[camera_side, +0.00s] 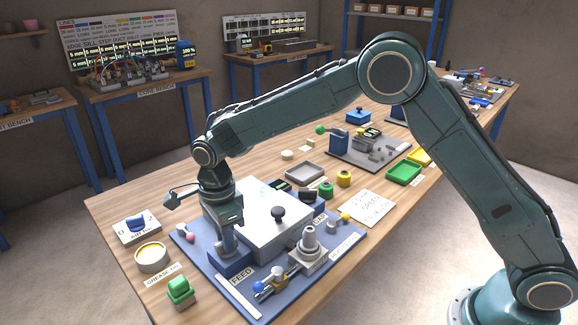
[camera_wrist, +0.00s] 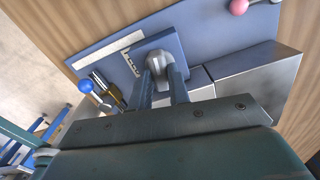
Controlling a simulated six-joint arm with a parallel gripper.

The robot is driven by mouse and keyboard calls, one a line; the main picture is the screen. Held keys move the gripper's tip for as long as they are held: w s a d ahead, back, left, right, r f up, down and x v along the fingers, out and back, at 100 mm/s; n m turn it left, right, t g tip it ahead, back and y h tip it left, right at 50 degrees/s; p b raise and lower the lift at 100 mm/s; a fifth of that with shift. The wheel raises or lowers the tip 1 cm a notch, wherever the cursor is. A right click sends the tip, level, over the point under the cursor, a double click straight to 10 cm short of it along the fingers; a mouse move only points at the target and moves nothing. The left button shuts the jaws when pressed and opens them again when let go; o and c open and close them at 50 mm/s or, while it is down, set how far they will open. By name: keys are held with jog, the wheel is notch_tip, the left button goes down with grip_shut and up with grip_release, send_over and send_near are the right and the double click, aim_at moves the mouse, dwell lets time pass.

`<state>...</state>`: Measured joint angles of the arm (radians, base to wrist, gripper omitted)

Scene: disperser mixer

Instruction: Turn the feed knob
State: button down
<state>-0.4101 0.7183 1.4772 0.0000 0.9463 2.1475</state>
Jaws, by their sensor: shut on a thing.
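The feed knob (camera_wrist: 158,61) is a grey, rounded knob on a blue block (camera_wrist: 168,42). In the side view the block (camera_side: 222,265) stands at the front of the blue base plate, by a white FEED label (camera_side: 242,274). My gripper (camera_wrist: 164,80) points down over the block, and its two fingers are shut on the knob, one on each side. In the side view my gripper (camera_side: 228,240) largely hides the knob. The knob's exact angle is hard to tell.
A large pale metal housing (camera_side: 262,225) with a black knob (camera_side: 278,212) stands close behind my gripper. A blue-ended lever (camera_side: 259,286) and a grey fitting (camera_side: 309,245) are to the right. A pink ball (camera_side: 190,237) lies left. A green button (camera_side: 179,288) stands at the table's front.

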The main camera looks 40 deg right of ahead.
jog(key=shift+r, duration=0.1)
dwell(0.4)
jog(key=c, duration=1.3)
grip_release()
notch_tip(320, 180, up, 14)
jog(key=shift+f, duration=0.15)
